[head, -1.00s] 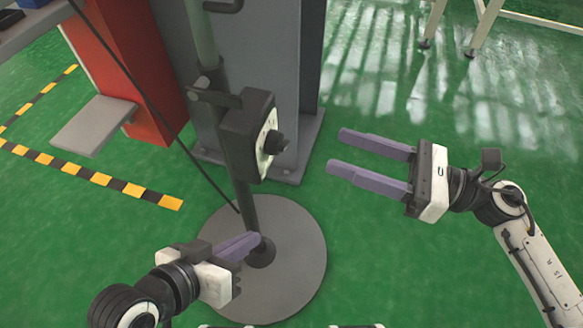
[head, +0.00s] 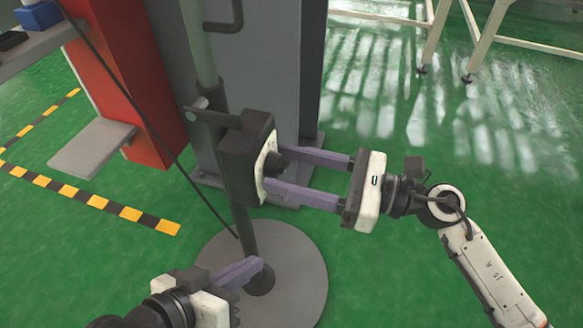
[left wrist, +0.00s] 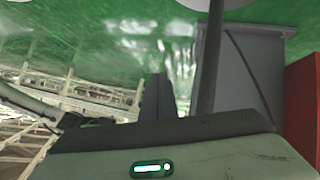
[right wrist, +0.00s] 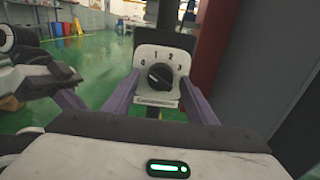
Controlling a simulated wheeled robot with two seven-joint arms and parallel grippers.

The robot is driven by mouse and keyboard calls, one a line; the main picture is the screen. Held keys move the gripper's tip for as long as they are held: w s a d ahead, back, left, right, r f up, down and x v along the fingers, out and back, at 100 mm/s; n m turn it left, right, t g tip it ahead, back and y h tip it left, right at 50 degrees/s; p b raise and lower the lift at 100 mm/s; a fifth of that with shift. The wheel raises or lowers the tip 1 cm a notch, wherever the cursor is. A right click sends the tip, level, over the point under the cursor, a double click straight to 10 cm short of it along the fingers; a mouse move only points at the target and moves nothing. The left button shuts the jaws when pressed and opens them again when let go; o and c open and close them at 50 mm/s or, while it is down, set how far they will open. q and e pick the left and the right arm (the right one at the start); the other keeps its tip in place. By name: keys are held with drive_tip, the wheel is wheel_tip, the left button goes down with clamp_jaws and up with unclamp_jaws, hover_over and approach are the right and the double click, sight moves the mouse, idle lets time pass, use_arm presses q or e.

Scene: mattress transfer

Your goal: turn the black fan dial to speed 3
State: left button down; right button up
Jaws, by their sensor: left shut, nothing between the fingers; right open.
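The black fan dial (head: 274,164) is a round knob on the pale face of a dark control box (head: 237,158) on the fan's pole. In the right wrist view the dial (right wrist: 159,76) sits mid-plate with 0, 1, 2, 3 printed above it; I cannot tell which number it points to. My right gripper (head: 279,169) is open, its purple fingers reaching the box face on either side of the dial. I cannot tell if they touch it. My left gripper (head: 257,265) is shut and empty, low near the pole and above the round base.
The fan's round grey base (head: 298,275) stands on the green floor. A grey column (head: 290,60) and a red panel (head: 115,60) stand behind it. A black cable (head: 150,105) hangs left of the pole.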

drive_tip(key=c, duration=1.1)
drive_tip(key=shift+o, duration=0.2)
